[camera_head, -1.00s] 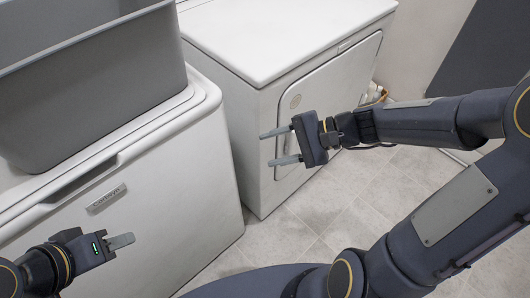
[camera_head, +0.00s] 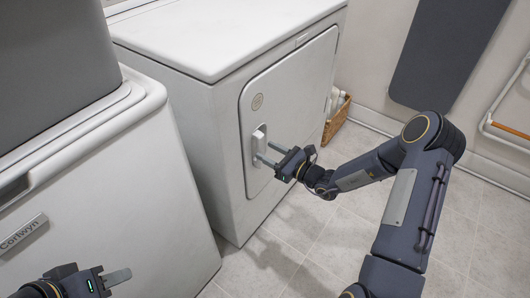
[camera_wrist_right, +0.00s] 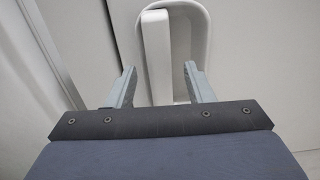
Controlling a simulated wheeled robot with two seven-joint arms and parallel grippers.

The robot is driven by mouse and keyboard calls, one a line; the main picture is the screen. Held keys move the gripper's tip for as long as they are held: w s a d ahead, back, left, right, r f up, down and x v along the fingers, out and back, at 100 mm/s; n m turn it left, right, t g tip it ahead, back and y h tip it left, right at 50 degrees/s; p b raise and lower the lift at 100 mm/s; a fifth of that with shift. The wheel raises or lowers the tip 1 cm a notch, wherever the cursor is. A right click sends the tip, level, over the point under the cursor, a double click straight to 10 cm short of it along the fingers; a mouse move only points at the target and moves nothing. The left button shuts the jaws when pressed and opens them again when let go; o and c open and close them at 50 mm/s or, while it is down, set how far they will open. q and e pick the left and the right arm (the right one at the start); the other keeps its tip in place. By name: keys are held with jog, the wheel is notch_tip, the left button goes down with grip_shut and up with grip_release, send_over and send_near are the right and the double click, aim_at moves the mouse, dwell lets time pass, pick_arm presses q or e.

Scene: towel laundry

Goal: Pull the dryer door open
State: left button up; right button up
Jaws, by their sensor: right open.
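The white dryer (camera_head: 205,110) stands in the middle of the head view, with its door (camera_head: 300,90) shut on the side facing me. The door's upright white handle (camera_head: 259,143) sits in a recess at its left edge. My right gripper (camera_head: 268,152) is open at the handle, its fingertips close to it. In the right wrist view the handle (camera_wrist_right: 157,55) shows between the two open fingers, ahead of them; I cannot tell whether they touch it. My left gripper (camera_head: 118,277) is at the lower left, in front of the washer, with its fingers seen edge-on.
A white washer (camera_head: 110,190) with a grey bin (camera_head: 55,60) on top stands at the left. A wicker basket (camera_head: 337,120) with items sits on the floor beyond the dryer. A grey panel (camera_head: 445,50) is on the wall. The tiled floor before the dryer is clear.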

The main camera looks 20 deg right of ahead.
jog(key=shift+x, duration=1)
jog(key=shift+c, duration=0.5)
grip_shut()
